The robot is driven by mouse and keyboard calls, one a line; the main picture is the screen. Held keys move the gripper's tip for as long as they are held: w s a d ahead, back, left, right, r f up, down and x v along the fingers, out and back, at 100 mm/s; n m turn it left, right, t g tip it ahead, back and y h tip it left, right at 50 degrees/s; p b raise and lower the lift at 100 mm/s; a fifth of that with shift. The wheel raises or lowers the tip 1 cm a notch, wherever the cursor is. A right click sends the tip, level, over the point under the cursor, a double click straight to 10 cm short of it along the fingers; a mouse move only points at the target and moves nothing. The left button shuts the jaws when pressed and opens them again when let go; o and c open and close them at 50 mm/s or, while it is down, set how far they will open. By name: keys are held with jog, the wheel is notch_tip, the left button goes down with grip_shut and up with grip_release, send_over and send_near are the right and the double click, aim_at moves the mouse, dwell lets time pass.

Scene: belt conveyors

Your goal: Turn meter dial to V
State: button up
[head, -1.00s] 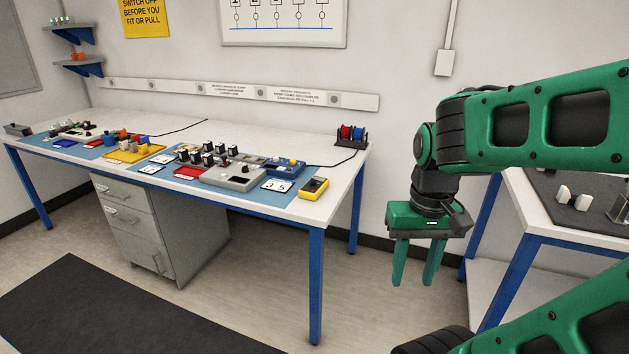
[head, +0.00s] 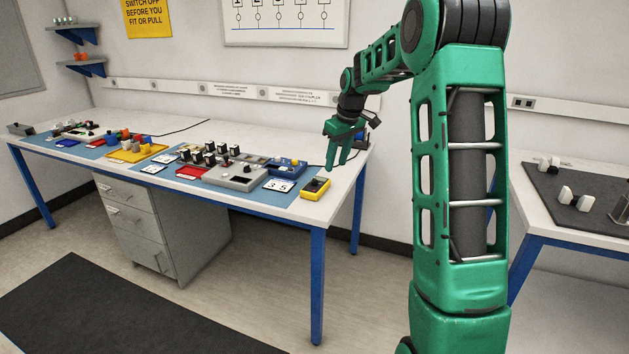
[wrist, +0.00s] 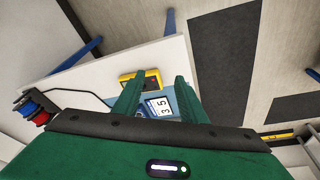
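The yellow meter (head: 315,188) lies at the near right corner of the long workbench, by the edge of the blue mat. It also shows in the wrist view (wrist: 151,77), just beyond my fingers and between their tips. Its dial is too small to read. My gripper (head: 336,166) is above the bench's right end, above and slightly right of the meter, pointing down. Its two fingers are apart with nothing between them, as the wrist view (wrist: 157,80) also shows.
Left of the meter are number cards (head: 279,185), a blue box (head: 286,168) and a grey switch box (head: 235,176). Red and blue reels (wrist: 38,106) with a black cable stand near the bench's back right. Another table (head: 540,215) stands at right.

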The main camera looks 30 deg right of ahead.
jog(key=n+t+y, duration=0.1)
jog(key=n, duration=0.1)
send_near(315, 179)
jog(key=s+r, duration=0.1)
jog(key=r, duration=0.1)
jog(key=x, duration=1.1)
jog(key=shift+d, duration=0.3)
grip_shut()
jog(key=shift+a, duration=0.25)
jog(key=shift+d, duration=0.25)
